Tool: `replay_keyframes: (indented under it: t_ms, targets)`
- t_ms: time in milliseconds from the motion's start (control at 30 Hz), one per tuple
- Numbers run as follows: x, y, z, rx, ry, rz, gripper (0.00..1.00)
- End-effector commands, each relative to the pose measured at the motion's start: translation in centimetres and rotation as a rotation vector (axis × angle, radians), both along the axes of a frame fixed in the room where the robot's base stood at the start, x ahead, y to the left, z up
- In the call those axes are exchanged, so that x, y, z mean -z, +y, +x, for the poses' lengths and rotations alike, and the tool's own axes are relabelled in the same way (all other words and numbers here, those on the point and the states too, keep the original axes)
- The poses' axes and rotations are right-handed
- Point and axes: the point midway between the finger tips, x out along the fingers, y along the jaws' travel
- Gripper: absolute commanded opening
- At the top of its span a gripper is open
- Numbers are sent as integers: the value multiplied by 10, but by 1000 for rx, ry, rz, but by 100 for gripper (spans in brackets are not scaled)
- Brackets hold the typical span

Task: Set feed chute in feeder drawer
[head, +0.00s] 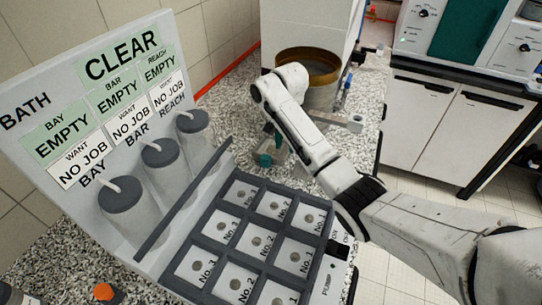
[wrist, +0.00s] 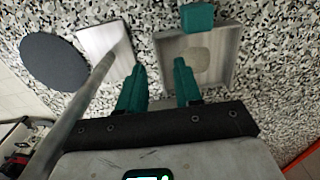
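In the wrist view, a square, shallow, metal-walled tray with a teal block at its far edge, which looks like the feeder drawer (wrist: 226,72), lies just beyond my fingertips on the speckled worktop. A pale patch shows on its floor. A flat grey metal piece (wrist: 98,42) lies left of it; I cannot tell whether this is the feed chute. My gripper (wrist: 159,66) has its two teal fingers apart with nothing visible between them. The right finger overlaps the tray in the picture. In the head view my arm partly hides this area, and the gripper is hard to make out.
A dark disc (wrist: 52,62) and a slanting grey rod (wrist: 78,118) are at left in the wrist view. In the head view, a brown-rimmed round vessel (head: 308,66) stands behind my arm. A panel with lidded jars (head: 163,168) and a numbered grid tray (head: 222,222) fill the left and front.

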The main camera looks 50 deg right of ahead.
Motion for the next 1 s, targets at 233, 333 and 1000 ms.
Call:
replay_keyframes:
  t_ms: [233,333,1000]
  targets:
    - [33,-4,-3,1,2,0,34]
    - [42,-4,-3,0,2,0,34]
    - [44,-4,-2,0,0,0,0]
